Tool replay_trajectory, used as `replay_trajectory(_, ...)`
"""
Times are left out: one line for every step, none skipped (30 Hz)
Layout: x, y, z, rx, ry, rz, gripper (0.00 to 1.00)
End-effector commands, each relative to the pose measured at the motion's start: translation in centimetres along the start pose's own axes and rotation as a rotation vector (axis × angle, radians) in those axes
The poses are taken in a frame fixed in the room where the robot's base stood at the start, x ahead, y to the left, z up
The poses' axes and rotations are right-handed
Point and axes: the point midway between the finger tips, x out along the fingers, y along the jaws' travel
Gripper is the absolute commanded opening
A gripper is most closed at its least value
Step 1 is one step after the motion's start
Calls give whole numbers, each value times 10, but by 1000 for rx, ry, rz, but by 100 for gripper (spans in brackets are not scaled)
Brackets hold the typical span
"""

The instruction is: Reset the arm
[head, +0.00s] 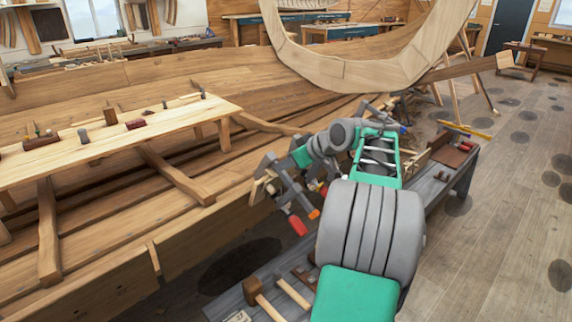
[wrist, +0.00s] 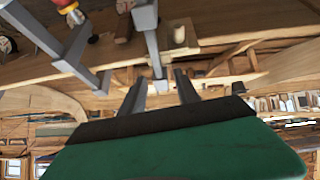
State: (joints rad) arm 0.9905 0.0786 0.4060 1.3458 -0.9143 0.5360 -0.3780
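My green and grey arm reaches over the low grey bench in the head view and bends left. My gripper (wrist: 160,88) shows in the wrist view as two grey fingers standing apart, with a gap between them. A grey clamp bar (wrist: 150,45) hangs down close to the gap; I cannot tell whether it touches the fingers. In the head view the gripper end is hard to tell from the grey clamps beside it. The clamps have red (head: 298,226) and orange handles.
The grey bench (head: 245,300) carries mallets (head: 255,292) and other tools. A long plank table (head: 130,125) with small tools stands at left, by the wooden hull (head: 150,80). A large curved frame (head: 350,75) rises behind. The plank floor (head: 500,220) at right is mostly clear.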

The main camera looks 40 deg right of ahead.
Motion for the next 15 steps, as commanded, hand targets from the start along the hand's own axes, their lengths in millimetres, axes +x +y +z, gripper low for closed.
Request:
replay_trajectory(-6, 0, -2, 0, 4, 2, 38)
replay_trajectory(-8, 0, -2, 0, 6, 3, 38)
replay_trajectory(-11, 1, -2, 0, 8, 4, 38)
replay_trajectory(-12, 1, -2, 0, 9, 4, 38)
replay_trajectory(-13, 1, -2, -1, 10, 5, 38)
replay_trajectory(-14, 1, -3, -1, 12, 5, 38)
replay_trajectory(-14, 1, -3, -1, 12, 6, 38)
replay_trajectory(-15, 1, -3, -2, 13, 6, 38)
replay_trajectory(-15, 1, -3, -2, 14, 7, 38)
replay_trajectory(-16, 1, -3, -2, 14, 7, 38)
replay_trajectory(-16, 1, -3, -3, 14, 7, 38)
replay_trajectory(-16, 1, -4, -3, 14, 7, 38)
replay_trajectory(-15, 1, -4, -3, 14, 7, 38)
replay_trajectory(-15, 1, -4, -3, 14, 6, 38)
replay_trajectory(-15, 1, -4, -3, 14, 6, 38)
